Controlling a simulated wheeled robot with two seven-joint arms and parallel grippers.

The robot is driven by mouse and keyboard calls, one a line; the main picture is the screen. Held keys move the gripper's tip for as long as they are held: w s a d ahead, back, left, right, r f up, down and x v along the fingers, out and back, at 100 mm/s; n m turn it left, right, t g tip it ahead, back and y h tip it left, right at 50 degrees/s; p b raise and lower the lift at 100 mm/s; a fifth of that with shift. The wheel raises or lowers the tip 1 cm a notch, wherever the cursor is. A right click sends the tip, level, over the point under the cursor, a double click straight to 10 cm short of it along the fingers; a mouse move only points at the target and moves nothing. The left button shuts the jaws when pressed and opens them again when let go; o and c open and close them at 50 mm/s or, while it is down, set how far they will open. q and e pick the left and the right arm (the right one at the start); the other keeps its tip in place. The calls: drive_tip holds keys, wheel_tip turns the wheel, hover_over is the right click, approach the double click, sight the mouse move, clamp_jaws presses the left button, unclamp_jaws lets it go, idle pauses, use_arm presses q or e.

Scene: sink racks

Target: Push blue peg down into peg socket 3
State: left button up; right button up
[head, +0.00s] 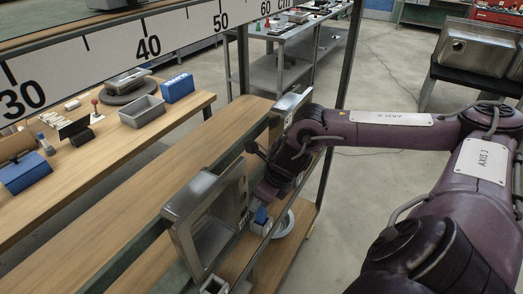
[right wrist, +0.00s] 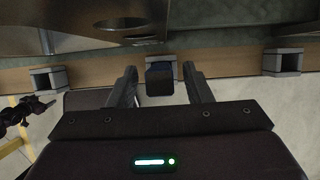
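The blue peg (head: 261,215) stands at a grey socket (head: 258,227) on the wooden shelf, just under my right gripper (head: 264,200). In the right wrist view the peg's dark square end (right wrist: 159,79) lies between the fingertips of my right gripper (right wrist: 161,76), with a gap on each side. The fingers are open and do not touch it. The grey middle socket (right wrist: 160,60) shows behind the peg; how deep the peg sits is hidden. I cannot tell the socket numbers. My left gripper is not in view.
Empty sockets stand left (right wrist: 48,80) and right (right wrist: 283,62) of the middle one in the wrist view. A steel sink box (head: 184,243) is close to my right gripper. A white round dish (head: 285,224) lies beside it. A metal post stands behind the arm.

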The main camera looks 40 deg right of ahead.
drive_tip(key=shift+r, duration=0.4)
drive_tip(key=b+v, duration=0.1)
drive_tip(key=v, duration=1)
drive_tip(key=shift+s+r, duration=0.25)
